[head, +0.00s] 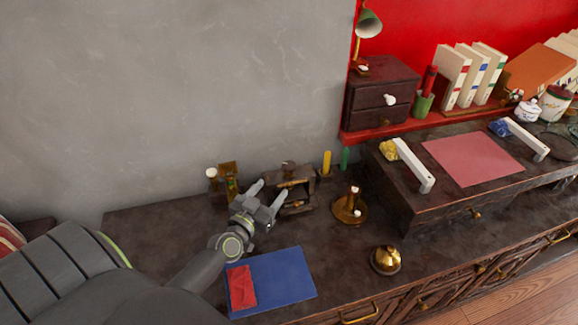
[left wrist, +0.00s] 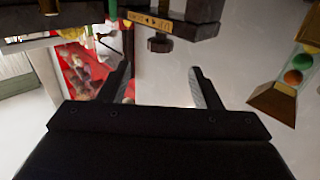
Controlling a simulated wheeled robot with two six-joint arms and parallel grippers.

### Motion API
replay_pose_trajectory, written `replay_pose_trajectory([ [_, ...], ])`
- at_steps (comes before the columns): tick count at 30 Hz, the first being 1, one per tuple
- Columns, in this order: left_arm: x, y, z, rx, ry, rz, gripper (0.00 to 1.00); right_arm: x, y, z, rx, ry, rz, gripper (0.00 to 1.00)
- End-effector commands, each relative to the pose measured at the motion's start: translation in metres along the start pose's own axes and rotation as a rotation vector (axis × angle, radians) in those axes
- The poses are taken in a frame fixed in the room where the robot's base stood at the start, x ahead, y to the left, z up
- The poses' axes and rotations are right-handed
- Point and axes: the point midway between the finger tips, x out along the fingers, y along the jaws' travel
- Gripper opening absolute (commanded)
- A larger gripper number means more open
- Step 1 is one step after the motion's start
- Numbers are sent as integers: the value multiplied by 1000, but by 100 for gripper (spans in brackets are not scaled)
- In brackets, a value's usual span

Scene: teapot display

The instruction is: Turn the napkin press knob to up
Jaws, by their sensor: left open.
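The napkin press looks to be the small dark wooden device (head: 292,178) against the grey wall in the head view, partly behind my gripper. In the left wrist view, a dark body (left wrist: 190,12) at the top carries a brass plate (left wrist: 150,19) with small marks. A dark round knob (left wrist: 160,45) sticks out beside the plate; its pointing direction is too small to read. My left gripper (head: 267,199) is open and empty, just in front of the press. In the left wrist view, its fingers (left wrist: 160,72) are spread on either side of the knob's line, apart from it.
A brass piece with coloured balls (left wrist: 296,72) stands beside the press. A brass-and-wood stand (head: 350,207) and a brass bell (head: 386,260) are to the right. A blue folder (head: 285,278) with a red envelope (head: 241,287) lies in front. The raised desk (head: 410,211) bounds the right.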

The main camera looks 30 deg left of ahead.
Motion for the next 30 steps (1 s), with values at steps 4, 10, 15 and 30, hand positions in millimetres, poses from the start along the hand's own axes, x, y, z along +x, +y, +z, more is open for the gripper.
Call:
replay_pose_trajectory([
  [4,32,0,-1,0,1,1,58,-1,0,0,0,0,0,36],
  [10,71,0,1,0,2,1,58,4,0,0,0,0,0,36],
  [15,96,0,1,1,1,0,58,8,-1,1,0,1,0,36],
  [30,114,0,0,1,-1,0,58,11,-2,0,0,2,-1,36],
])
